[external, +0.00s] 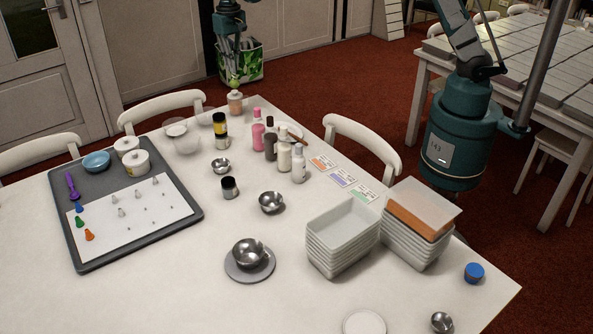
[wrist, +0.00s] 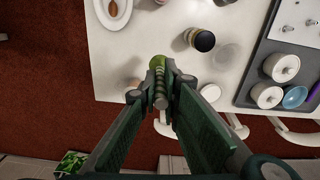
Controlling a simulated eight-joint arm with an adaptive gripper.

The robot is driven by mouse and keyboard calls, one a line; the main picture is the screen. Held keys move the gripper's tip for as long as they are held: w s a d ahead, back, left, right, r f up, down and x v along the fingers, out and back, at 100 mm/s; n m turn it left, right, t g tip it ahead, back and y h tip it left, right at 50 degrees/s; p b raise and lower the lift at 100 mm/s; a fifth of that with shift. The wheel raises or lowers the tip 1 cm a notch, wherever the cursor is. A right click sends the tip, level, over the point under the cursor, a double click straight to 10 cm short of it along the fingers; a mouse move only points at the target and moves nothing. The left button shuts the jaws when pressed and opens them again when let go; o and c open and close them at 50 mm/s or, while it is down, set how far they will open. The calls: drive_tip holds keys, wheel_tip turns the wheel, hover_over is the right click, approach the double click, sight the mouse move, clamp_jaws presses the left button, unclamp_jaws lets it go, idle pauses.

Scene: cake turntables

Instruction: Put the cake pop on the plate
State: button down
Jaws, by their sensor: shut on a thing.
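My gripper (external: 233,74) is at the far edge of the white table, above a small peach jar with a pale top (external: 235,104). It is shut on a small yellow-green ball, the cake pop (external: 235,83). In the wrist view the fingertips (wrist: 160,88) are together, and the green cake pop (wrist: 158,62) shows just past them, partly hidden by the fingers. A white plate (external: 291,126) lies behind the bottles with a brown item on it. It also shows in the wrist view (wrist: 107,18), to the left. Another round white plate (external: 364,324) is at the near edge.
Several bottles (external: 284,155) stand near the jar. A grey tray (external: 110,258) with nozzles is on the left. A bowl (external: 248,252) sits on a grey disc. Stacked white bins (external: 340,240) stand right. Glass domes (external: 186,141) are near the gripper.

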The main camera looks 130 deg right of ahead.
drive_tip(key=w+a+n, duration=0.2)
drive_tip(key=w+a, duration=0.6)
drive_tip(key=a, duration=0.3)
drive_tip(key=w+a+n, duration=0.2)
drive_tip(key=w+a, duration=0.6)
drive_tip(key=a, duration=0.3)
drive_tip(key=w+a+n, duration=0.3)
drive_tip(key=w+a, duration=0.2)
drive_tip(key=a, duration=0.9)
drive_tip(key=w+a+n, duration=0.2)
drive_tip(key=w+a, duration=0.2)
drive_tip(key=a, duration=1)
drive_tip(key=s+a+n, duration=0.2)
drive_tip(key=a+n, duration=0.2)
drive_tip(key=a, duration=2)
drive_tip(key=s+a+n, duration=0.3)
drive_tip(key=a+n, duration=0.1)
drive_tip(key=a, duration=2.1)
wheel_tip(320, 180, down, 11)
drive_tip(key=shift+w+d+p, duration=0.2)
drive_tip(key=shift+d+p, duration=0.15)
drive_tip(key=shift+p, duration=0.1)
drive_tip(key=shift+f, duration=0.15)
wheel_tip(320, 180, down, 6)
drive_tip(key=shift+f, duration=0.2)
